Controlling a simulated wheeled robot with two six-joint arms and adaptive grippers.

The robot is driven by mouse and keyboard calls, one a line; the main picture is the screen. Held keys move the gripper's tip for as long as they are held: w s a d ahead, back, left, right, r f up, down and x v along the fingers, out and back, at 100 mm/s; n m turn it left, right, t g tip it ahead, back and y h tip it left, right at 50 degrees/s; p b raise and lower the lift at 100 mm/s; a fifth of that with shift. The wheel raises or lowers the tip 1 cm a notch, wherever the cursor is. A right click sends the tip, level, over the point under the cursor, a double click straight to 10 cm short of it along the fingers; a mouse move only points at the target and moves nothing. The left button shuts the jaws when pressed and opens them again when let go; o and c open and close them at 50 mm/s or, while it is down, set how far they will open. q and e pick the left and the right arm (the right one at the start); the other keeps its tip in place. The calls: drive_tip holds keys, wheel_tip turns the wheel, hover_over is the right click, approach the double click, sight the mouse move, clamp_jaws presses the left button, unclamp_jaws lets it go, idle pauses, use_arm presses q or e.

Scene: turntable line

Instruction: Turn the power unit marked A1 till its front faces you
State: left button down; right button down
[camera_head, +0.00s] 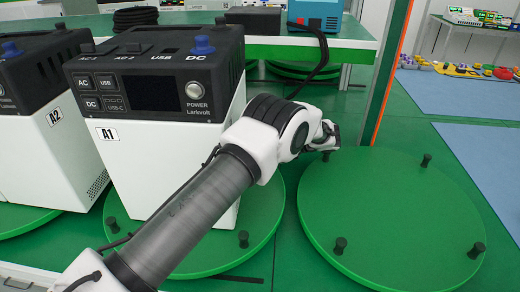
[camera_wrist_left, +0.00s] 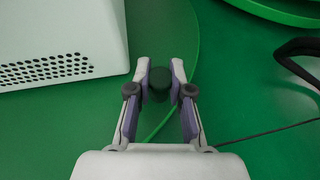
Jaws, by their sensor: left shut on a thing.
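The power unit marked A1 (camera_head: 160,160), a white box with a black control panel, stands on a green turntable (camera_head: 262,215) in the head view. Its labelled front, with screen and sockets, shows toward me, slightly angled. Its vented white wall (camera_wrist_left: 60,45) is at upper left in the left wrist view. My left gripper (camera_wrist_left: 162,72) is shut on a dark green peg (camera_wrist_left: 160,86) near the turntable's rim. In the head view my left gripper (camera_head: 330,135) is beyond the unit's right side, and my arm crosses in front of the unit. My right gripper is not in view.
Power unit A2 (camera_head: 40,150) stands close on the left. An empty turntable (camera_head: 390,215) with upright pegs lies to the right. A green bench (camera_head: 350,42) with a blue device (camera_head: 315,14) and a hanging black cable is behind. An orange post (camera_head: 393,70) rises beyond.

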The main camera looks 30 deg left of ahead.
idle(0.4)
use_arm(q)
drive_tip(key=c, duration=1.1)
unclamp_jaws()
drive_tip(key=shift+o, duration=0.2)
drive_tip(key=v, duration=1.2)
